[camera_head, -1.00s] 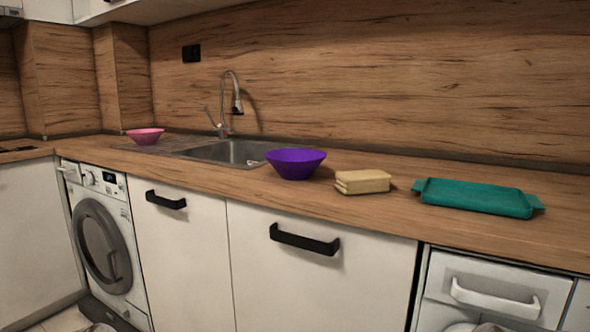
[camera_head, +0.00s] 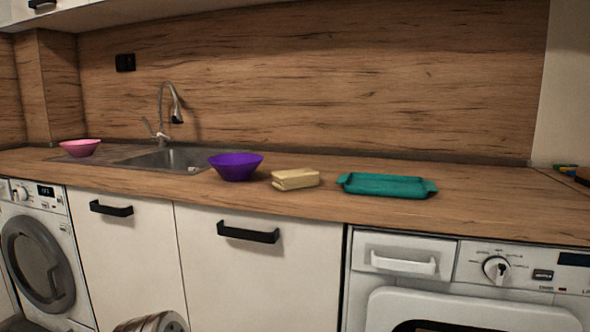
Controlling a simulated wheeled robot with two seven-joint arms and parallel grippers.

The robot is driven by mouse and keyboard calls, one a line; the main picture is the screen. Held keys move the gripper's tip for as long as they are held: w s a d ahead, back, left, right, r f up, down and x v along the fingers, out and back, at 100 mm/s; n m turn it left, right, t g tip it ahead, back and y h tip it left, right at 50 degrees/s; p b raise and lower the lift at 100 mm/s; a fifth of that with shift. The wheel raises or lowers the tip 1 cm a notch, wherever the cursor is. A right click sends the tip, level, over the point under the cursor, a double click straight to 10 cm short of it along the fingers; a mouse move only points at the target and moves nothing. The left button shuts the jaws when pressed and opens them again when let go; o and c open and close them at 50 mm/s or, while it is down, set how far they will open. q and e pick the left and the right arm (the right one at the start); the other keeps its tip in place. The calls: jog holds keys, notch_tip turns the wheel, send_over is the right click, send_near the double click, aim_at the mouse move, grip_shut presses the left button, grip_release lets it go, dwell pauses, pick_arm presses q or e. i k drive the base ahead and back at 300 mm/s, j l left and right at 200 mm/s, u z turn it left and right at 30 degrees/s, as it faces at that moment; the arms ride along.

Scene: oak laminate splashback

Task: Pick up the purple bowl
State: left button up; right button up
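The purple bowl (camera_head: 236,167) stands upright on the wooden worktop, just right of the sink and near the front edge of the counter. Its inside looks empty as far as the rim lets me see. Neither of my grippers shows in the head view, so nothing of mine is seen touching the bowl.
A yellow block, perhaps a sponge (camera_head: 296,179), lies right of the bowl, and a teal tray (camera_head: 388,186) lies further right. The sink (camera_head: 180,158) with its tap (camera_head: 163,110) is left of the bowl. A pink bowl (camera_head: 80,147) stands far left.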

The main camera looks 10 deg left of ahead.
aim_at(232, 167)
jog(key=j+z, duration=0.75)
jog(key=j, duration=0.15)
jog(key=k+j+z, duration=0.1)
jog(key=j+z, duration=0.3)
